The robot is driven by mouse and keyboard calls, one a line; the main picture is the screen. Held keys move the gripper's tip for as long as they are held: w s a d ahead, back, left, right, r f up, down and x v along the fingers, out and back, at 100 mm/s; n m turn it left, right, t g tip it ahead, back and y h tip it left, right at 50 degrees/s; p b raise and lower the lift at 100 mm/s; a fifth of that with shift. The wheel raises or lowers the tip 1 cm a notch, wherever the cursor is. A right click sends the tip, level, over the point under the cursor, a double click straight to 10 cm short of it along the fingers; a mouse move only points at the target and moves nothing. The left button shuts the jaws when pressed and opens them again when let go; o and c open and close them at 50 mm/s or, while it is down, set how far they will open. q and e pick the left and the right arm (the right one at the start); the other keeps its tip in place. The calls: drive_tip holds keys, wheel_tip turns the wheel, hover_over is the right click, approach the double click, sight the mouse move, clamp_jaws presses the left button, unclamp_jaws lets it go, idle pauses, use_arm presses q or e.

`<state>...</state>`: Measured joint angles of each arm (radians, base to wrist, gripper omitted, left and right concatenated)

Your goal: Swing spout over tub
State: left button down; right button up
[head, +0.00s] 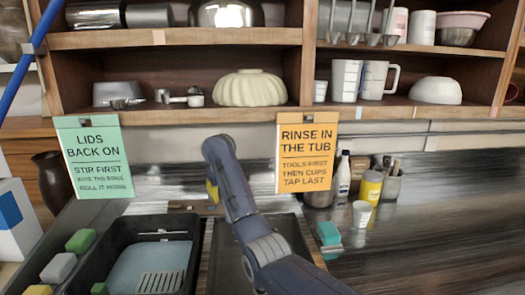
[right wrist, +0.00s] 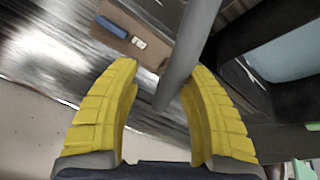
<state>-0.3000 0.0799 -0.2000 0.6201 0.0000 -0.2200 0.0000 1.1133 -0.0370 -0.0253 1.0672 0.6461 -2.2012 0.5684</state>
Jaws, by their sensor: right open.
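The grey tubular spout (right wrist: 183,55) crosses the right wrist view from the top, and its lower end lies between my right gripper's yellow fingers. My right gripper (right wrist: 160,75) is open around it; I cannot tell whether either finger touches it. In the head view my right gripper (head: 212,190) is partly hidden by its own wrist, above the counter's back part, and I cannot make out the spout there. The black tub (head: 90,262) with a pale blue-grey inside stands at lower left; its dark edge also shows in the right wrist view (right wrist: 228,45). My left gripper is not in view.
A dark basin (head: 285,235) lies right of the tub, under my right arm. A green sign (head: 95,165) and an orange sign (head: 306,160) hang from the shelf. Bottles, a yellow can (head: 371,186) and a teal sponge (head: 328,233) stand right.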

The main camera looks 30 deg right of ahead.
drive_tip(key=s+r+n, duration=0.1)
drive_tip(key=s+r, duration=0.3)
drive_tip(key=r, duration=0.4)
drive_tip(key=s+r, duration=0.3)
drive_tip(key=r, duration=0.5)
drive_tip(key=s+d+r+m+t+h, duration=0.2)
drive_tip(key=d+r+m, duration=0.1)
drive_tip(key=d+m, duration=0.2)
drive_tip(key=shift+d+m, duration=0.3)
drive_tip(key=shift+m, duration=0.2)
drive_tip(key=shift+c, duration=0.3)
